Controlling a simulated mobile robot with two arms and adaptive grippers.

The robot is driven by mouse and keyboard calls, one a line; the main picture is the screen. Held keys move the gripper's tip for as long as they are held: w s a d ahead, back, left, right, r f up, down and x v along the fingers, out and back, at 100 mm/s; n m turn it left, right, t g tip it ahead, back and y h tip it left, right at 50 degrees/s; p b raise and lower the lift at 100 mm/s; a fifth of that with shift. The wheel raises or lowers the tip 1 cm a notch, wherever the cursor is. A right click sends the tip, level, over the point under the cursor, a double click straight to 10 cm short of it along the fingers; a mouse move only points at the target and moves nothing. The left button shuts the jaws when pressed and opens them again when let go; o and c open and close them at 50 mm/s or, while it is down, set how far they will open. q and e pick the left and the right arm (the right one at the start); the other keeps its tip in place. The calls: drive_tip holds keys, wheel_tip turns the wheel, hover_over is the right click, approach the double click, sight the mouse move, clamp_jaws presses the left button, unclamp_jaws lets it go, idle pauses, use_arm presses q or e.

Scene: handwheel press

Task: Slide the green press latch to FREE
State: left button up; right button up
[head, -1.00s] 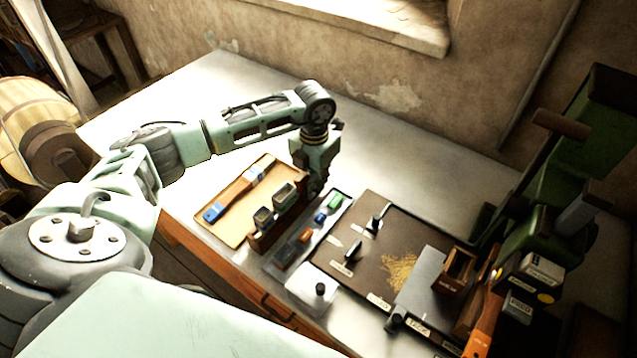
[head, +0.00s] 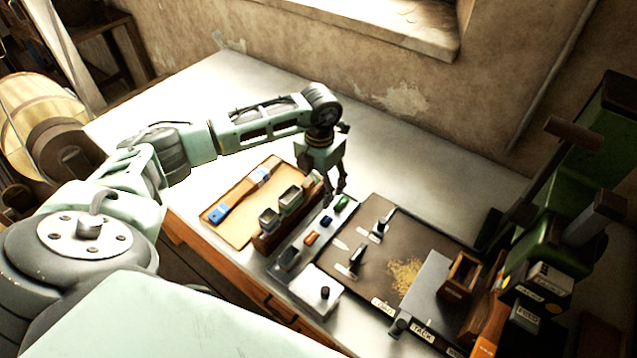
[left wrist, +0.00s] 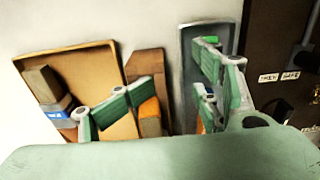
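The green press (head: 560,225) stands at the right of the bench in the head view, with dark wooden handles. I cannot clearly pick out its latch or the latch's position. My left gripper (head: 336,197) hangs pointing down over the bench, beside the narrow tray of small coloured blocks and well left of the press. Its fingers are apart and empty. They also show spread wide in the left wrist view (left wrist: 178,90), over the trays. The press is not seen there. My right gripper is not in view.
A tan tray (head: 227,228) holds a blue-ended brush. A narrow grey tray (head: 318,221) holds small coloured blocks. A dark board (head: 335,262) with small black knobs, labels and yellow shavings lies between my gripper and the press. The bench behind (head: 420,160) is clear.

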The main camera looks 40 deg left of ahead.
use_arm(q)
wheel_tip(320, 180, up, 8)
drive_tip(key=p, duration=0.5)
drive_tip(key=shift+d, duration=0.1)
drive_tip(key=shift+c, duration=0.4)
